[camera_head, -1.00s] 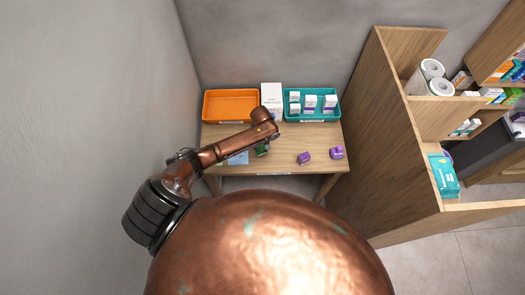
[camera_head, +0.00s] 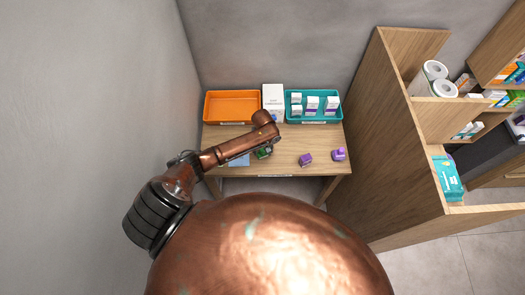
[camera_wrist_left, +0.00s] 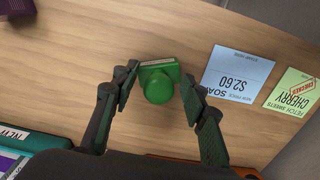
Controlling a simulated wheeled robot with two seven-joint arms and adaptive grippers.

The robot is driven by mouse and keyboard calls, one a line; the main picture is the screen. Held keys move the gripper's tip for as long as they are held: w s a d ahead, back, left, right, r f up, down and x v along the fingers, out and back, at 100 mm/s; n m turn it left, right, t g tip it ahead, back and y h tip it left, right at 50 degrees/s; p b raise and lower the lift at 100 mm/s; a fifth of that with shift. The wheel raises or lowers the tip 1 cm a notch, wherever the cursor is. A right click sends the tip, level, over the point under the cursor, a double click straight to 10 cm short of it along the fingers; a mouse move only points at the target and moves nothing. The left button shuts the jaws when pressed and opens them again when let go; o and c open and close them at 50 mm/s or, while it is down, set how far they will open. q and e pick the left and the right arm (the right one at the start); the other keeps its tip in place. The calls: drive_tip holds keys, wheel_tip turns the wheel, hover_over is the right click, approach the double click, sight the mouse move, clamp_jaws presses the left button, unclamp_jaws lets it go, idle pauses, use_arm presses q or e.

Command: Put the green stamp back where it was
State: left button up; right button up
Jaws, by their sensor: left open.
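The green stamp (camera_wrist_left: 160,83) stands on the wooden table, its round green knob towards the camera in the left wrist view. It also shows in the head view, small and partly hidden by my left arm (camera_head: 263,153). My left gripper (camera_wrist_left: 161,72) is open, with one dark finger on each side of the stamp. A gap shows between the right finger and the knob; whether the left finger touches the stamp's base is unclear. A blue SOAP price card (camera_wrist_left: 237,78) and a green CHERRY card (camera_wrist_left: 293,92) with a red stamped mark lie right of it. My right gripper is out of view.
Two purple stamps (camera_head: 305,159) (camera_head: 339,154) stand on the table's right half. An orange tray (camera_head: 208,108), a white box (camera_head: 272,95) and a teal tray (camera_head: 315,118) with several white boxes line the back. A wooden shelf unit (camera_head: 385,130) stands to the right.

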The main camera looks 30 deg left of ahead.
sight(263, 150)
use_arm(q)
drive_tip(key=shift+r, duration=0.25)
wheel_tip(263, 150, up, 6)
drive_tip(key=p, duration=0.6)
drive_tip(key=shift+r+p, duration=0.25)
drive_tip(key=shift+p, duration=0.05)
drive_tip(key=shift+r+b, duration=0.35)
drive_tip(key=shift+r, duration=2.35)
